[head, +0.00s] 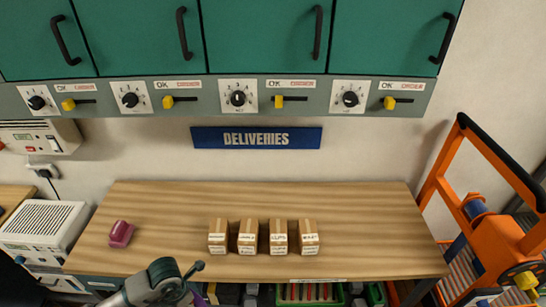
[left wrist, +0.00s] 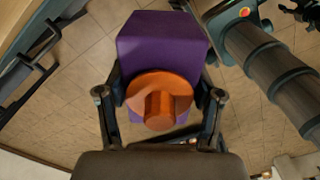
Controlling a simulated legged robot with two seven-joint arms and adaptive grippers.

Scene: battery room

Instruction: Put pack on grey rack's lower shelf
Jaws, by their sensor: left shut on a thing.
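The pack looks to be the purple block (left wrist: 160,45) with a round orange knob (left wrist: 158,98) on its near face, in the left wrist view. My left gripper (left wrist: 160,105) is shut on it, with one dark finger on each side of the knob. The tiled floor shows beyond the block. In the head view, part of my left arm shows at the bottom edge, with a sliver of purple beside it; the gripper's hold is hidden there. My right gripper cannot be made out. I cannot identify the grey rack in either view.
A wooden bench (head: 180,215) holds several small cartons and a pink object (head: 121,234). Green cabinets (head: 260,35) hang above a blue deliveries sign (head: 256,138). An orange-framed trolley (head: 445,165) stands right; a white machine (head: 45,228) stands left. Bins (head: 308,293) show under the bench.

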